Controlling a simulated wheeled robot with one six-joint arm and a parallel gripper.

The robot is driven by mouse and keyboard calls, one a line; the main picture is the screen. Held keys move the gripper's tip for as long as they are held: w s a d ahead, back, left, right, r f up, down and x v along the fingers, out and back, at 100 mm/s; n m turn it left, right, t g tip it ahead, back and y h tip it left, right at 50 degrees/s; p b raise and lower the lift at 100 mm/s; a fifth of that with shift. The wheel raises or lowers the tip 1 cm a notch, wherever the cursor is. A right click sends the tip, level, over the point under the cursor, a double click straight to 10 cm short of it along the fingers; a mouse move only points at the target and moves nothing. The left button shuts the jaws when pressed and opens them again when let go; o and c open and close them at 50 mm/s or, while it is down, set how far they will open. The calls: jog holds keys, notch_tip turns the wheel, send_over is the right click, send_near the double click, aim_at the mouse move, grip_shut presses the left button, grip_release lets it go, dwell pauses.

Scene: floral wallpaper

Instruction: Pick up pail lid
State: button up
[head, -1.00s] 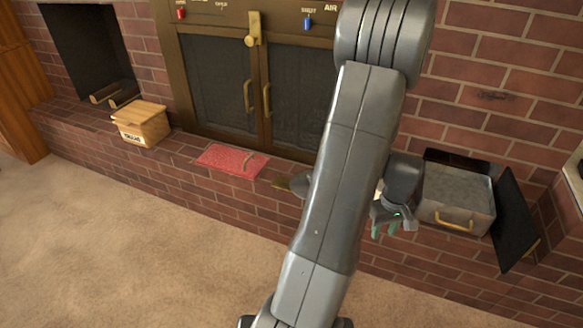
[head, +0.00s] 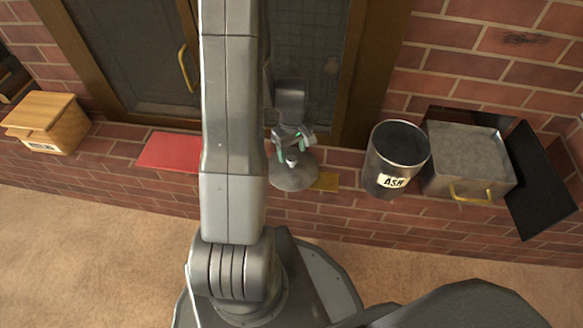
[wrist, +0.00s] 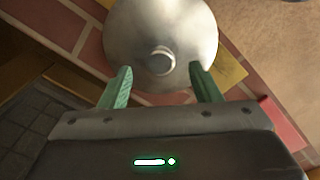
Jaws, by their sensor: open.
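The pail lid (head: 293,178) is a round grey metal disc with a small knob at its centre. It lies on the brick hearth ledge in front of the fireplace doors. In the wrist view the lid (wrist: 190,30) shows beyond my fingertips, with its knob between their lines. My gripper (head: 289,152) is open and empty at the lid, close to the knob. In the wrist view its two green fingers (wrist: 160,82) stand apart, their tips by the lid's near edge. I cannot tell whether they touch it.
An open metal pail marked ASH (head: 392,183) stands right of the lid. Beside it is a grey box with a yellow handle (head: 462,180) and a dark panel (head: 540,180). A brass-coloured plate (head: 327,181) lies by the lid. A red mat (head: 168,152) and wooden box (head: 45,122) are left.

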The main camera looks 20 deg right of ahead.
aim_at(292, 158)
notch_tip(292, 158, down, 5)
jog(key=shift+f+b, duration=0.1)
jog(key=shift+b, duration=1.15)
jog(key=c, duration=1.2)
